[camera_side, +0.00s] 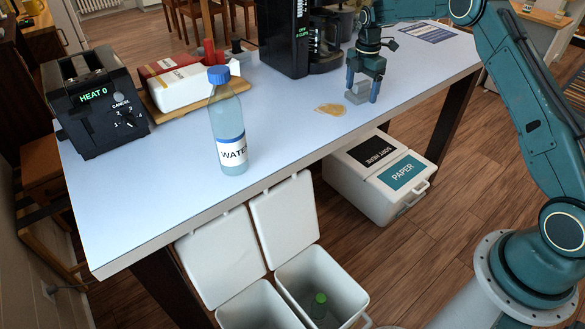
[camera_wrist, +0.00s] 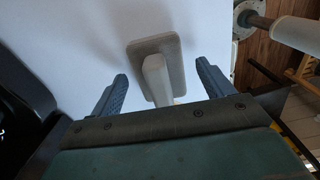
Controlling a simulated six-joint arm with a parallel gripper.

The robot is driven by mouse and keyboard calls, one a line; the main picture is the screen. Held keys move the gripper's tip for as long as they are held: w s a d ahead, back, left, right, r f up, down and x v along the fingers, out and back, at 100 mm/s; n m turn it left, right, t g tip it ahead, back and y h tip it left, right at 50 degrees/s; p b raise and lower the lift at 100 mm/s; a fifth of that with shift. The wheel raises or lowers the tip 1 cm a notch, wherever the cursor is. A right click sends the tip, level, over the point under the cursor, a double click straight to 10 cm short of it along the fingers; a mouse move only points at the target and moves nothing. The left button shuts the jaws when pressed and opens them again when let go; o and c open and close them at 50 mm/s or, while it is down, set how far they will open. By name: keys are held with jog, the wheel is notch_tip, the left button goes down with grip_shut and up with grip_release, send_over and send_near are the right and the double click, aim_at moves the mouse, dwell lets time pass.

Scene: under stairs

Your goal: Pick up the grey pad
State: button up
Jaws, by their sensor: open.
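The grey pad (camera_side: 361,88) is on the pale table top near its front edge, under my gripper (camera_side: 363,86). In the wrist view the pad (camera_wrist: 137,50) shows as a flat grey rectangular plate with a lighter raised block, like a handle, toward the fingers. My gripper, also in the wrist view (camera_wrist: 163,80), is open and points down. One finger is on each side of the block, with gaps visible on both sides. I cannot tell how far down the fingertips reach beside it.
A tan flat patch (camera_side: 330,109) lies just left of the pad. A black coffee machine (camera_side: 290,40) stands behind. A water bottle (camera_side: 228,125), a wooden tray (camera_side: 160,108) and a black toaster (camera_side: 98,100) are further left. Open bins (camera_side: 222,255) and a paper box (camera_side: 380,210) stand below the front edge.

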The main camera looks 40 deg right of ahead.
aim_at(362, 82)
jog(key=c, duration=1.1)
jog(key=shift+r, duration=0.2)
notch_tip(362, 82, up, 20)
jog(key=shift+f, duration=0.2)
dwell(0.6)
jog(key=o, duration=0.4)
jog(key=shift+c, duration=1.3)
